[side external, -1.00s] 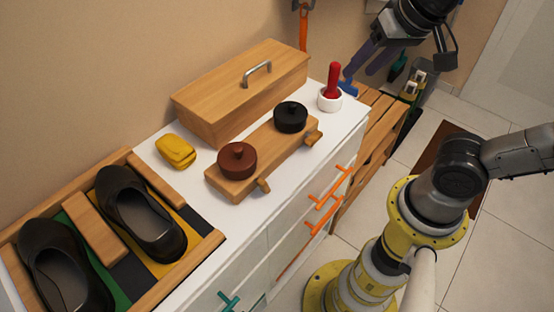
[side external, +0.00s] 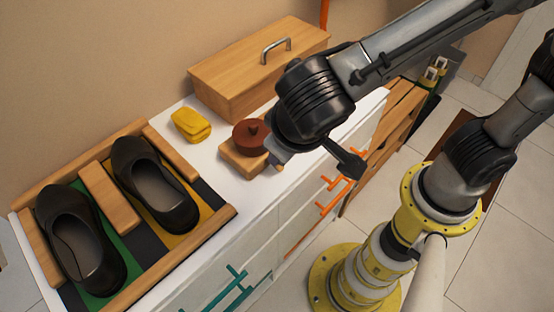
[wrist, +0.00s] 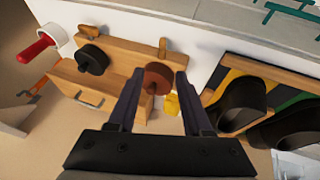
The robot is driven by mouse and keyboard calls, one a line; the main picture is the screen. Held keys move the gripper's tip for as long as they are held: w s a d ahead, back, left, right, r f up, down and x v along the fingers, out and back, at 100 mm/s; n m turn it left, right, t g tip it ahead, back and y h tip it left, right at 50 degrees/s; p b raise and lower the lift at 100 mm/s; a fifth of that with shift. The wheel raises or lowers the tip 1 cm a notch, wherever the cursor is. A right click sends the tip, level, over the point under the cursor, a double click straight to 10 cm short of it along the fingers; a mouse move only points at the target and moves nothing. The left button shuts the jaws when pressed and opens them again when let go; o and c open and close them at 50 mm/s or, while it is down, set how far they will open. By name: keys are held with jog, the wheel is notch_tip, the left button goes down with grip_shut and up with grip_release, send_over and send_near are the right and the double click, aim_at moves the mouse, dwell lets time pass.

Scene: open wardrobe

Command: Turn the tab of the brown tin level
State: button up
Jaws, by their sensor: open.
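The brown tin (side external: 250,137) is a round lidded tin with a knob, on a wooden board (side external: 237,162) on the white top. In the wrist view the brown tin (wrist: 158,76) shows between my fingers, near their tips. A wooden tab (wrist: 163,47) juts out from the board's front edge, just beyond the brown tin and past my fingertips. My gripper (wrist: 159,78) is open and empty above the board; I cannot tell its exact height. In the side view my gripper (side external: 277,154) covers the front of the board, and most of the tab is hidden.
A black tin (wrist: 92,59) shares the board, left of the brown one. A wooden box (side external: 255,75) with a metal handle stands behind. A yellow object (side external: 191,124) lies beside the board. A tray (side external: 128,295) holds two dark shoes. A white cup (wrist: 57,39) holds a red-handled thing.

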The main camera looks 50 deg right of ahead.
aim_at(277, 170)
jog(key=x, duration=1.3)
jog(key=shift+a+f, duration=0.15)
jog(key=shift+f, duration=0.2)
grip_shut()
